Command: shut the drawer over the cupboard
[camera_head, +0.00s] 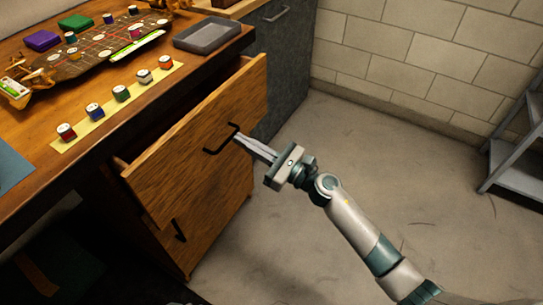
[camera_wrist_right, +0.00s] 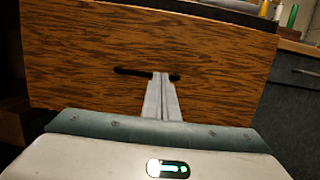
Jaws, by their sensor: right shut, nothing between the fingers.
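The wooden drawer (camera_head: 190,150) is pulled out from under the worktop, above the cupboard front (camera_head: 214,232). Its dark bar handle (camera_head: 219,139) is on its front face. My right gripper (camera_head: 238,138) is shut and empty, with its fingertips at the right end of the handle. In the right wrist view the drawer front (camera_wrist_right: 90,60) fills most of the picture, and the fingertips (camera_wrist_right: 161,76) overlap the handle (camera_wrist_right: 132,71). Whether they touch the drawer face cannot be told. My left gripper is not in view.
A dark grey cabinet (camera_head: 282,70) stands beyond the drawer. Metal steps (camera_head: 515,155) stand at the right. The floor between is clear.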

